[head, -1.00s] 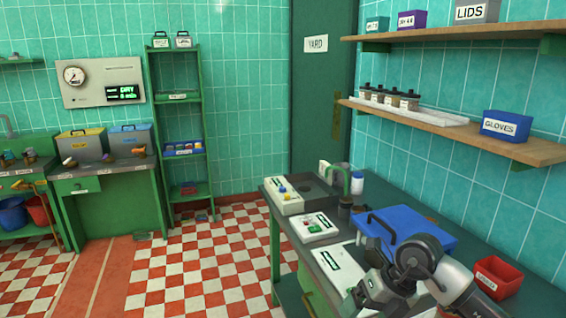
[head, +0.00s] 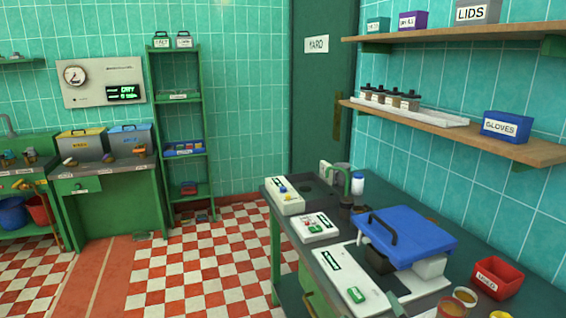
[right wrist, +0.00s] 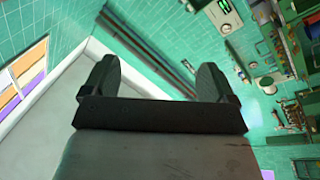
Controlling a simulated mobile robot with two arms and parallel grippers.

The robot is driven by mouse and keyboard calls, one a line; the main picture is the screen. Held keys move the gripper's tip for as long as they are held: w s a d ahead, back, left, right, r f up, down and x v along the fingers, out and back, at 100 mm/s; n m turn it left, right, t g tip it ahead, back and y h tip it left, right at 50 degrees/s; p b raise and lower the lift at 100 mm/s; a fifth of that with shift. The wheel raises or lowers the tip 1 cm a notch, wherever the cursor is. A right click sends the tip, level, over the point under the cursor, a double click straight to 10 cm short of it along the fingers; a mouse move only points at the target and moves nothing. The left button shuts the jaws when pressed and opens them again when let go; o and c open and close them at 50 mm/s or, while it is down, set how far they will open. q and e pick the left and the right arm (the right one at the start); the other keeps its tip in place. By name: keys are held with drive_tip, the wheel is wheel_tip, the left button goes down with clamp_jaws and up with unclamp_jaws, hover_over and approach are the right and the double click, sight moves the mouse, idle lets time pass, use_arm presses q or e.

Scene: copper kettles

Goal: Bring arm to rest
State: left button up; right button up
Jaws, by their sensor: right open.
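My right gripper (right wrist: 156,82) shows in the right wrist view, with its two dark fingers wide apart. Nothing is between them; the wall and pipes show in the gap, well beyond the fingers. The room looks turned on its side in that view. Neither arm shows in the head view, and my left gripper is not in either view.
The dark workbench (head: 455,222) at right carries a box with a blue lid (head: 405,235), a red bin (head: 497,278), white panels and small round tubs (head: 465,296). Wall shelves (head: 455,130) overhang it. The checkered floor (head: 215,270) at left centre is clear.

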drive_tip(key=s+d+f+m+g+h, duration=0.4)
drive_tip(key=f+m+g+h, duration=0.1)
drive_tip(key=f, duration=0.3)
drive_tip(key=s+d+f+m+g+y, duration=0.1)
drive_tip(key=s+f+g, duration=0.5)
drive_tip(key=s, duration=0.4)
drive_tip(key=s+f+m+g, duration=0.1)
drive_tip(key=s+f+g, duration=0.5)
drive_tip(key=s, duration=0.4)
wheel_tip(320, 180, down, 24)
drive_tip(key=s+d+f+g, duration=0.2)
drive_tip(key=s+d+f, duration=0.1)
drive_tip(key=s+f, duration=1.3)
drive_tip(key=shift+s+f, duration=0.2)
drive_tip(key=shift+f, duration=0.65)
